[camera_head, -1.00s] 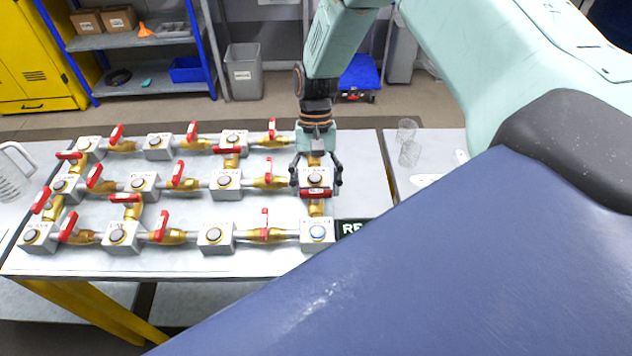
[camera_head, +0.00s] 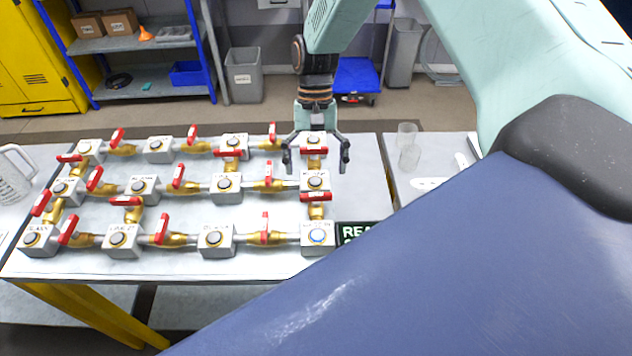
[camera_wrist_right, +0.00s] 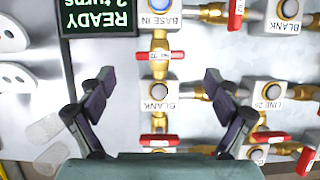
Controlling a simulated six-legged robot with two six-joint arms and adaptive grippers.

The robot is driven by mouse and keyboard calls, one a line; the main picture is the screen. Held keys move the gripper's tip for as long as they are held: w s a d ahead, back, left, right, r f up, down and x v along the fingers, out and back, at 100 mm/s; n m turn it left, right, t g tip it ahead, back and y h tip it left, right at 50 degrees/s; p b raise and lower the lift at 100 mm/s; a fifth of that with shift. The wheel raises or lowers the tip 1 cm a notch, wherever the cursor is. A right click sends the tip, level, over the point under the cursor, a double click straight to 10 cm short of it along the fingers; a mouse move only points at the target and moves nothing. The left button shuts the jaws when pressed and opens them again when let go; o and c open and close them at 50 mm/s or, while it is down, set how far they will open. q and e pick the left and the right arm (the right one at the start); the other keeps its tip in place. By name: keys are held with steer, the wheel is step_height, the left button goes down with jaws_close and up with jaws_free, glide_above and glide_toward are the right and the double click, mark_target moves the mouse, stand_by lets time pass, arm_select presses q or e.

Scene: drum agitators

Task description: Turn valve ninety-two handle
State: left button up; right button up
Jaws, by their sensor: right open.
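Two red valve handles lie crosswise on the brass valves of the right column in the head view. The near one (camera_head: 316,197) is between the blue-button block and a BLANK block; it also shows in the wrist view (camera_wrist_right: 160,55). The far one (camera_head: 314,151) shows lower in the wrist view (camera_wrist_right: 158,140). Their small number tags are too blurred to read surely, so I cannot tell which is ninety-two. My right gripper (camera_head: 316,166) is open and empty above this column. In the wrist view its fingers (camera_wrist_right: 158,85) spread either side of the BLANK block. My left gripper is not in view.
Grey blocks, brass pipes and several other red handles fill the bench (camera_head: 170,262) to the left. The blue-button BASE IN block (camera_head: 318,236) stands at the near end, beside a READY sign (camera_wrist_right: 97,15). Clear beakers (camera_head: 408,155) stand on the right bench.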

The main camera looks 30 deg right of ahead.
steer(key=v, duration=0.6)
steer(key=shift+r, duration=0.4)
steer(key=shift+d, duration=0.15)
steer(key=shift+c, duration=0.3)
stand_by(0.4)
